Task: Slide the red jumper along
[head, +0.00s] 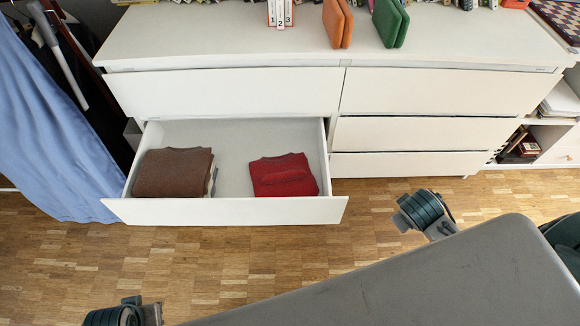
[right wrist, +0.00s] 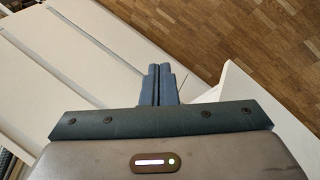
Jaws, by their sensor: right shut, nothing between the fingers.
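The red jumper (head: 284,176) lies folded in the right part of the open drawer (head: 230,211), near its right wall. A folded brown jumper (head: 174,172) lies in the left part, with bare drawer floor between the two. In the right wrist view my right gripper (right wrist: 164,70) is shut and empty, its dark fingers side by side. White drawer panels show around it; no jumper shows in that view. In the head view only parts of my arms show at the bottom and right, and my left gripper is not seen.
The white dresser (head: 222,93) has its other drawers shut. A blue cloth (head: 50,130) hangs at the left, close to the open drawer. An orange case (head: 338,24) and a green case (head: 390,24) stand on top. Wooden floor (head: 200,255) is clear in front.

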